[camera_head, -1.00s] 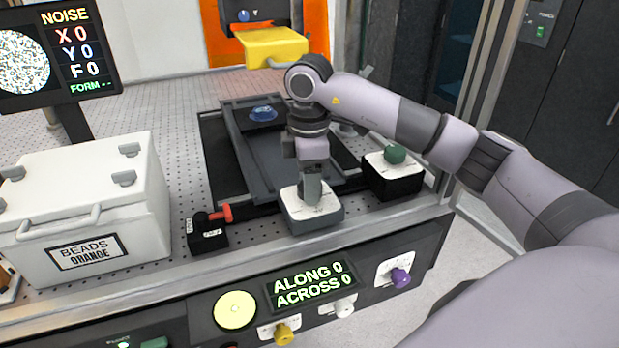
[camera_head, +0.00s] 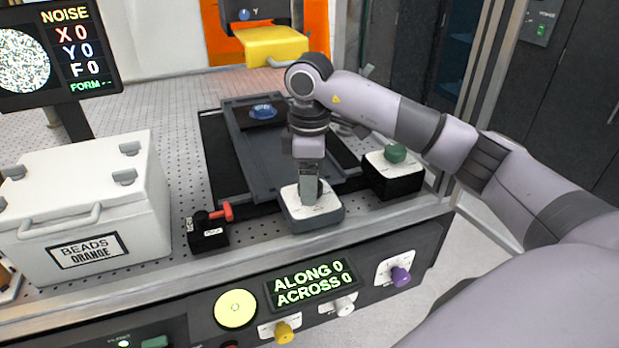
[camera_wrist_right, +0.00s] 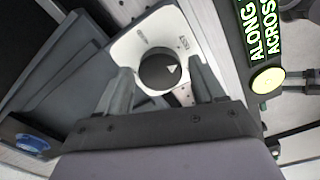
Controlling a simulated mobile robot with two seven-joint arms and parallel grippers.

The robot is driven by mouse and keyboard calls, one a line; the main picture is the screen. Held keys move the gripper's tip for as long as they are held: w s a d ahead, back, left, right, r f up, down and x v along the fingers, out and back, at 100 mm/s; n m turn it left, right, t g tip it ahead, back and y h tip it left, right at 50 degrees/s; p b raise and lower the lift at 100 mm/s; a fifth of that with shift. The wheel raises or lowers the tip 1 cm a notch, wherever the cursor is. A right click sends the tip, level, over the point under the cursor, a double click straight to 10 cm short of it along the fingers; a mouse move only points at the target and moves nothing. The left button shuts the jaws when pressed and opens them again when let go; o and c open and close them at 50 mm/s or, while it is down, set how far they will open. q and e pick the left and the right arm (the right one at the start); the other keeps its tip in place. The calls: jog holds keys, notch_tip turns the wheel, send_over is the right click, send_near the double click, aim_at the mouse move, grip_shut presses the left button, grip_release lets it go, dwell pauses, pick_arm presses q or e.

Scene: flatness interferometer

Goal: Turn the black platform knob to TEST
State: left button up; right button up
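The black platform knob (camera_wrist_right: 160,70) shows in the right wrist view as a round disc with a white triangular pointer. It sits on a white-topped block (camera_wrist_right: 139,41) whose printed labels are too small to read surely. In the head view this block (camera_head: 326,215) stands at the table's front edge, and the knob is hidden there by my gripper. My right gripper (camera_wrist_right: 161,84) points down at the block, its two fingers apart, one on each side of the knob. Gaps show beside the knob; contact cannot be told. My left gripper is in neither view.
A green-knobbed block (camera_head: 392,178) stands close on the right. A small black box with a red lever (camera_head: 208,232) and a white BEADS ORANGE case (camera_head: 85,210) are on the left. A dark stage with a blue disc (camera_head: 263,112) lies behind.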

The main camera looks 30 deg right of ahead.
dwell(0.3)
notch_tip(320, 180, up, 6)
jog(key=shift+r, duration=0.55)
dwell(0.4)
